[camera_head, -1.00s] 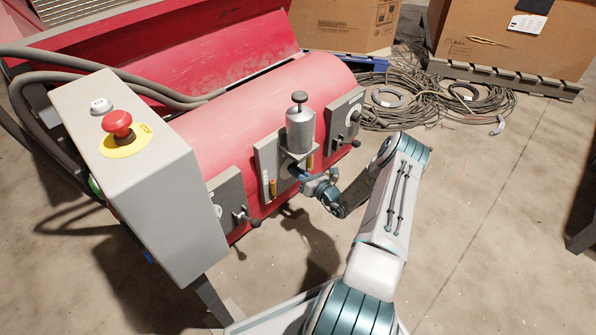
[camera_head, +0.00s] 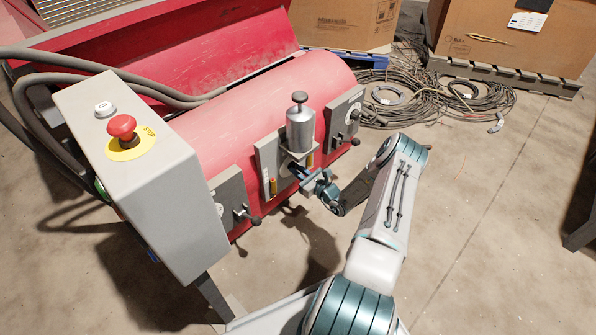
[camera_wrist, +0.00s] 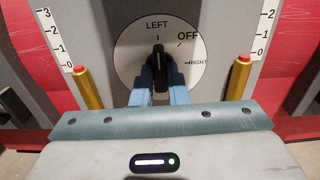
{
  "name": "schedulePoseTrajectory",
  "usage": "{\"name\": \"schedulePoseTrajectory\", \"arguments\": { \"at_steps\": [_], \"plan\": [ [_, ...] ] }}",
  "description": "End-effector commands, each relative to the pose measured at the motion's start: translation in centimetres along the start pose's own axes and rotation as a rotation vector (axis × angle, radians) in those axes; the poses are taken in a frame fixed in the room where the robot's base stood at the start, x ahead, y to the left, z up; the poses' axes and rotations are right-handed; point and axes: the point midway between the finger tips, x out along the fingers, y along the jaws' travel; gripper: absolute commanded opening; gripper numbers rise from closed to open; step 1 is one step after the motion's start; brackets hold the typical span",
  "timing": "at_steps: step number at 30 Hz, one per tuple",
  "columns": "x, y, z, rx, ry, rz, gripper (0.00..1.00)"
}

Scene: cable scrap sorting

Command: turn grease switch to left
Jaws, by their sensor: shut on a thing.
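The grease switch has a black knob (camera_wrist: 158,52) on a round white dial (camera_wrist: 130,60) marked LEFT, OFF and RIGHT. In the wrist view the knob points up, to the LEFT mark. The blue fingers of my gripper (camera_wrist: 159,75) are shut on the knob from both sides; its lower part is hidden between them. In the head view my gripper (camera_head: 300,171) reaches the grey switch panel (camera_head: 269,158) below a metal grease canister (camera_head: 300,130). The dial is mostly hidden there.
Yellow tubes with red tops, one at left (camera_wrist: 88,88) and one at right (camera_wrist: 237,80), flank the dial closely. A grey control box (camera_head: 165,190) with a red stop button (camera_head: 121,127) stands left. Coiled cables (camera_head: 430,95) lie on the floor behind.

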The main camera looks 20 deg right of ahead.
Motion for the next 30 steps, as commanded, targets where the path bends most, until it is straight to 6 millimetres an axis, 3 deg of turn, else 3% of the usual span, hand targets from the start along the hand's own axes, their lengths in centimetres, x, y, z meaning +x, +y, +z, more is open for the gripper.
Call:
{"name": "schedulePoseTrajectory", "arguments": {
  "at_steps": [5, 6, 8, 9, 20, 23, 30],
  "plan": [
    [-0.1, 0.1, -0.1, 0.001, 0.003, 0.001, 0.00],
    [-0.1, 0.0, -0.1, 0.001, 0.003, 0.001, 0.16],
    [-0.1, 0.0, -0.1, 0.001, 0.002, 0.000, 0.33],
    [-0.1, 0.0, -0.1, 0.001, 0.002, 0.000, 0.35],
    [-0.7, -0.1, 0.0, 0.002, 0.003, -0.002, 0.35],
    [-2.1, -0.1, 0.2, 0.003, 0.003, -0.003, 0.35],
    [-7.6, -0.1, 0.3, 0.003, 0.004, -0.004, 0.35]
  ]
}}
